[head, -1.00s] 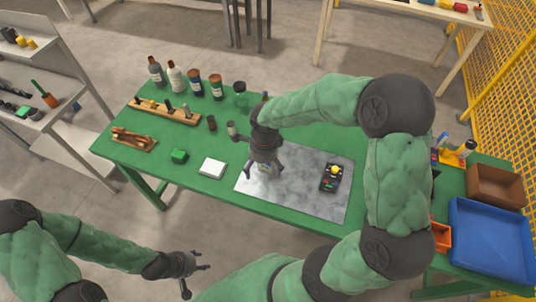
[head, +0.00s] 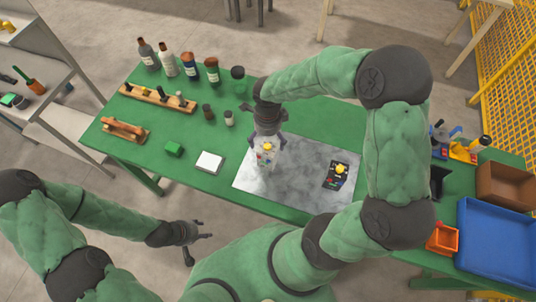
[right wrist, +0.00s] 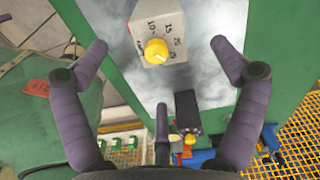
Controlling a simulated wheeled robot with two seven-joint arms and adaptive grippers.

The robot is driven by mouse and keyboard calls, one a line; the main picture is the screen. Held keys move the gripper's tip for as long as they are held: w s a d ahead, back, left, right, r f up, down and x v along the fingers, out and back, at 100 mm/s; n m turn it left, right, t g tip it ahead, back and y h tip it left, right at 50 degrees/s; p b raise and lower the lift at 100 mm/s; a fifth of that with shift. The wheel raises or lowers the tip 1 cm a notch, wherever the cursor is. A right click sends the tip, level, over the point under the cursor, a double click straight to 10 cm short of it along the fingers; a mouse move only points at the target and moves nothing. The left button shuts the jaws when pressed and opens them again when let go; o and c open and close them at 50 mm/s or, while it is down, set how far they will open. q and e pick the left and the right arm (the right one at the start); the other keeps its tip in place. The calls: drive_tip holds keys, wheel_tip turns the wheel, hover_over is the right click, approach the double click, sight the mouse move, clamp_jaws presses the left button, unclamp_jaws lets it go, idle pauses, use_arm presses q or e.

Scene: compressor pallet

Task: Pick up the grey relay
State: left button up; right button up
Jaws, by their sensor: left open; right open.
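The grey relay (head: 266,154) is a small light-grey box with a yellow knob, standing on the grey mat (head: 268,192). In the right wrist view the relay (right wrist: 174,14) shows its dial numbers and its yellow knob, at the top between the fingers. My right gripper (head: 267,140) is open, just above and behind the relay in the head view. In the wrist view its fingers (right wrist: 160,46) are spread on both sides, apart from the relay. My left gripper (head: 196,246) is open and empty, in front of the table.
A black device with a yellow knob (head: 337,174) lies to the right on the mat. A white block (head: 209,162) and a green block (head: 174,149) lie to the left. Bottles (head: 189,66) line the back left. A blue tray (head: 496,238) is at the right.

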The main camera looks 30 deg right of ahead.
sight(268, 144)
wheel_tip(268, 144, down, 5)
drive_tip(key=shift+f+b, duration=0.1)
drive_tip(key=shift+b, duration=0.2)
drive_tip(key=c, duration=1.7)
